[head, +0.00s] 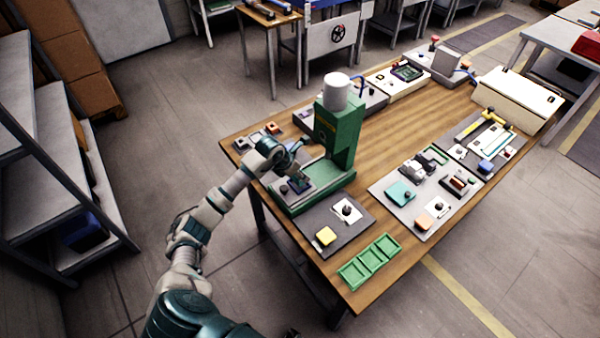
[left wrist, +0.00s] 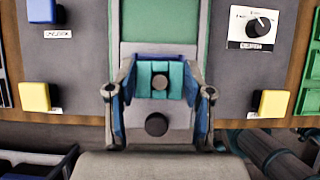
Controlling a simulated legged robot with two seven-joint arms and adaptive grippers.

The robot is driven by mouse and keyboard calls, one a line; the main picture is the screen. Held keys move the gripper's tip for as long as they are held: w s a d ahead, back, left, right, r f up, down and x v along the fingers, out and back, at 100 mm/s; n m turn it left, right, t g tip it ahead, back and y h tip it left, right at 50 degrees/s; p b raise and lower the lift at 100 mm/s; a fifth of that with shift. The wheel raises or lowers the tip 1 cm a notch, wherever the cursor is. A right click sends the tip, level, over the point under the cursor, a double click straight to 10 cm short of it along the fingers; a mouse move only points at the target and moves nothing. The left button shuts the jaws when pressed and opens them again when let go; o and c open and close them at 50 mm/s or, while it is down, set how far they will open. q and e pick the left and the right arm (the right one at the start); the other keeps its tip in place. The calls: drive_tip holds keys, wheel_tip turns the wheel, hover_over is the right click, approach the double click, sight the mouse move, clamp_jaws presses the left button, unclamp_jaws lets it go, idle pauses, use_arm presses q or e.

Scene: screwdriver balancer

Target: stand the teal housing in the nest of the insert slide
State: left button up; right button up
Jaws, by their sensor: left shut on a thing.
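The teal housing (left wrist: 176,80) is between the fingers of my left gripper (left wrist: 160,78) in the left wrist view; a dark middle with a brass-coloured round spot shows on it. The gripper is shut on it. In the head view my left gripper (head: 298,171) is over the front of the green press. The insert slide is a grey plate (left wrist: 180,116) with a black knob (left wrist: 157,124), under and around the housing. The nest is hidden by the housing and fingers. I cannot tell whether the housing touches the slide or is fully seated. My right gripper is not in view.
The green press column (head: 340,135) with its white top (head: 336,92) stands just behind the gripper. A yellow button (head: 326,236) and a dial (head: 346,210) sit on the panel beside it. Green trays (head: 354,273) lie near the table edge. Bare wood lies right of the column.

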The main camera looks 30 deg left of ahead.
use_arm(q)
drive_tip(key=shift+a, duration=0.1)
drive_tip(key=shift+a, duration=0.25)
drive_tip(key=shift+d+f, duration=0.1)
drive_tip(key=shift+d, duration=0.1)
drive_tip(key=shift+a+f+b, duration=0.1)
drive_tip(key=shift+f+b, duration=0.25)
drive_tip(key=shift+d, duration=0.2)
idle(0.6)
drive_tip(key=shift+f, duration=0.2)
idle(0.5)
drive_tip(key=shift+f+b, duration=0.35)
drive_tip(key=shift+b, duration=0.05)
drive_tip(key=shift+f, duration=0.25)
